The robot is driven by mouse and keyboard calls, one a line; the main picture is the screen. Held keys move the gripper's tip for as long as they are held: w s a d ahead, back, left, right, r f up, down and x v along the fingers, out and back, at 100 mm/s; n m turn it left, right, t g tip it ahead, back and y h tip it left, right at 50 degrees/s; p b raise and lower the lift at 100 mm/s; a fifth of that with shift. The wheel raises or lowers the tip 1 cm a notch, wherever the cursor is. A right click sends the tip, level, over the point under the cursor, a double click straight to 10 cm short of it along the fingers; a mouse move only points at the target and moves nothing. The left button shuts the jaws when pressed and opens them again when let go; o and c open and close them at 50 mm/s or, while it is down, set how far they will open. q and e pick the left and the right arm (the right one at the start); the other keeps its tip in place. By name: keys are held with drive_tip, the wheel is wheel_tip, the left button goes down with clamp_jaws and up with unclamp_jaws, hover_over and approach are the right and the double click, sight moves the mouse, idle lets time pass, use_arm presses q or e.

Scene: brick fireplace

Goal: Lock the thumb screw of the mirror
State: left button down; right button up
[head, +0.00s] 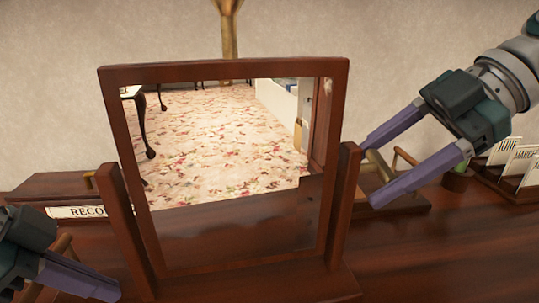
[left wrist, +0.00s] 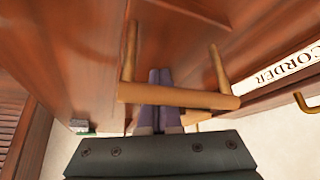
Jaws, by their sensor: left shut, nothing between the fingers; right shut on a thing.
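The mirror (head: 225,235) stands upright in a dark wooden frame between two posts on a wooden base. Its glass reflects a flowered carpet. At the right post, my right gripper (head: 371,173) has its two purple fingers around a brass-coloured part (head: 378,165), which looks like the thumb screw. Its contact with the fingers is partly hidden. My left gripper (head: 117,291) is shut and empty at the lower left, in front of the left post. In the left wrist view its closed fingers (left wrist: 160,76) are behind a tan crossbar (left wrist: 175,96) with two rods.
A wooden box labelled "RECO..." (head: 75,212) stands behind the left post; its label shows in the left wrist view (left wrist: 292,66). A small plant (head: 457,179) and month cards (head: 512,160) stand at the right. The tabletop (head: 450,245) at front right is clear.

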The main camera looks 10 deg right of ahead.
use_arm(q)
drive_tip(key=shift+s+a+f, duration=0.1)
drive_tip(key=shift+s+f, duration=0.05)
drive_tip(key=shift+f, duration=0.15)
use_arm(e)
drive_tip(key=shift+a+m+g, duration=0.1)
drive_tip(key=shift+m+g, duration=0.6)
drive_tip(key=shift+g, duration=0.5)
drive_tip(key=o, duration=1.4)
drive_tip(key=shift+v, duration=6)
drive_tip(key=shift+w+r, duration=0.1)
drive_tip(key=shift+w, duration=0.05)
